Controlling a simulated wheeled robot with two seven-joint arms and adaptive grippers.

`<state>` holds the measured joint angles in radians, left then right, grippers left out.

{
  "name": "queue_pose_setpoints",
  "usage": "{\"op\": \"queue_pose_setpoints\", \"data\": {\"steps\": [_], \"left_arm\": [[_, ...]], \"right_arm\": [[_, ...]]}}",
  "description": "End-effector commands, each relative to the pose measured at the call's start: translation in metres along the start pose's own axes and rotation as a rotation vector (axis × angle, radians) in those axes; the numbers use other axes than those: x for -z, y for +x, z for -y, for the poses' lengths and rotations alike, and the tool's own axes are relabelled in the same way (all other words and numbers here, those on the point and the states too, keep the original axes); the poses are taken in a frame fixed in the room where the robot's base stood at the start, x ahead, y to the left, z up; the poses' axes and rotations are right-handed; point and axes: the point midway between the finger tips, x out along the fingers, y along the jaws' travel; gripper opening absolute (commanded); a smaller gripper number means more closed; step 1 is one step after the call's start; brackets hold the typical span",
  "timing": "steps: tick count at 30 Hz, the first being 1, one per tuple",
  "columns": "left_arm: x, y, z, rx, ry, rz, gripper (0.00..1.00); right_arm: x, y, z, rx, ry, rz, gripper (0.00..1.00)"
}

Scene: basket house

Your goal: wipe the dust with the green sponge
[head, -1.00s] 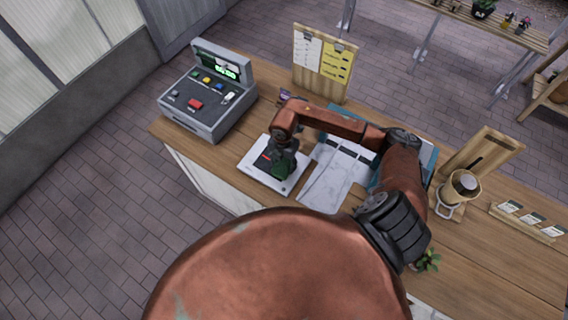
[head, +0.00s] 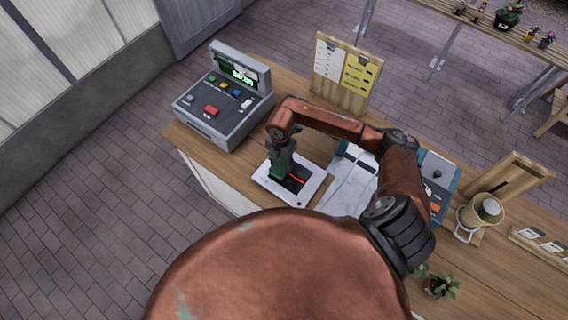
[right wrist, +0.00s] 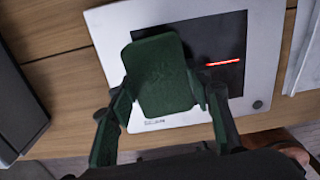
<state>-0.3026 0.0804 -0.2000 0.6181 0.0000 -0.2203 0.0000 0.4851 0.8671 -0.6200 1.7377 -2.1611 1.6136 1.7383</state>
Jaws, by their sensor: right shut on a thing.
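My right gripper (head: 281,164) is over the far-left part of a flat white-framed device (head: 306,194) with a dark window on the wooden counter. In the right wrist view, the right gripper (right wrist: 164,92) is shut on the green sponge (right wrist: 162,72), a rounded block between its green fingers. The sponge covers the left part of the dark window (right wrist: 228,40), where a red light line shows to its right. Whether the sponge touches the surface, I cannot tell. No dust can be made out. My left gripper is not in view.
A grey cash register (head: 222,98) stands to the left of the device. A wooden sign board (head: 345,76) stands behind. White papers (head: 350,183) lie to the right, with a cup (head: 482,211) and plant (head: 441,286) farther along the counter (head: 480,275).

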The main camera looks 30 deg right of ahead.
Motion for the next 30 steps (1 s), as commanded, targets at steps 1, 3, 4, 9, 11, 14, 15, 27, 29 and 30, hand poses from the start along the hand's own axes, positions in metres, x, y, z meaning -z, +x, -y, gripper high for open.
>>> {"op": "queue_pose_setpoints", "data": {"steps": [1, 3, 4, 9, 11, 14, 15, 27, 29, 30], "left_arm": [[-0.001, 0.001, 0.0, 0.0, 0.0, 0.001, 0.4], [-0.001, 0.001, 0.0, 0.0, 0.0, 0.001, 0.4], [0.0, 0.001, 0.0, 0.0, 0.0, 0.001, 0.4], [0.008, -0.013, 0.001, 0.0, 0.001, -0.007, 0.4], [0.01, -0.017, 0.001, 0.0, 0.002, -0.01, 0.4], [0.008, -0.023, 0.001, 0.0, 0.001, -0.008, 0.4], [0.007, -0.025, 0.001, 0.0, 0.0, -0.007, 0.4], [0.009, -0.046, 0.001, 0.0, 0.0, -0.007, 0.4], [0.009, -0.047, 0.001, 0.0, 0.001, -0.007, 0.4], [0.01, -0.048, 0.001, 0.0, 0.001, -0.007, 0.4]], "right_arm": [[0.002, 0.003, -0.002, 0.0, 0.001, -0.001, 0.15], [0.002, -0.001, -0.004, -0.002, 0.001, 0.0, 0.15], [0.003, 0.001, -0.004, -0.001, 0.002, 0.0, 0.15], [0.003, -0.026, -0.005, -0.002, -0.002, 0.001, 0.15], [0.004, -0.031, -0.006, -0.001, -0.003, 0.001, 0.15], [0.004, -0.04, -0.006, -0.001, -0.004, 0.001, 0.15], [0.004, -0.043, -0.006, 0.0, -0.004, 0.001, 0.15], [0.005, -0.077, -0.009, -0.001, -0.01, 0.001, 0.15], [0.006, -0.079, -0.009, 0.0, -0.011, 0.001, 0.15], [0.006, -0.08, -0.009, 0.0, -0.011, 0.001, 0.15]]}}
